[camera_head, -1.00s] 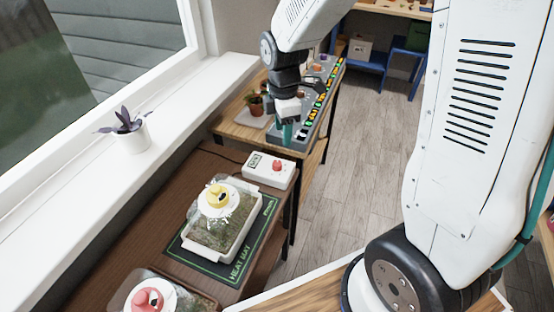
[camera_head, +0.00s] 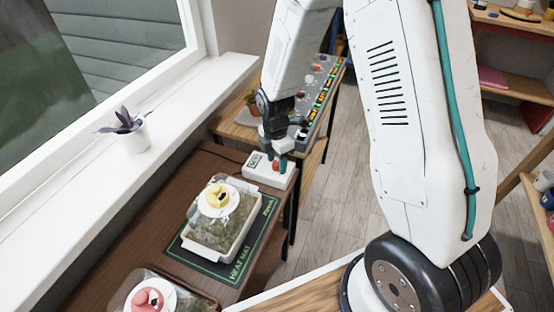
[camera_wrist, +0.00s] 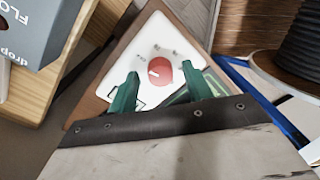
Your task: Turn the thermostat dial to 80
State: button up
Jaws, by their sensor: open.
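The thermostat (camera_head: 256,171) is a white box at the far end of the dark brown table. Its red dial (camera_wrist: 159,71) shows in the wrist view with a pale pointer mark; the numbers around it are too small to read. A small display on the box's left part shows in the head view, unreadable. My gripper (camera_head: 280,161) is over the box, fingers pointing down at the dial. In the wrist view its green fingers (camera_wrist: 160,88) are open, one on each side of the dial, and I cannot tell whether they touch it.
A clear tray (camera_head: 238,243) with a yellow-knobbed lid stands on the heat mat (camera_head: 243,272), nearer than the thermostat. A pink-knobbed tray (camera_head: 148,300) is at the near edge. Behind stands a grey panel (camera_head: 325,70) with lit displays. A potted plant (camera_head: 130,133) is on the sill.

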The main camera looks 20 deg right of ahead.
jog(key=c, duration=1)
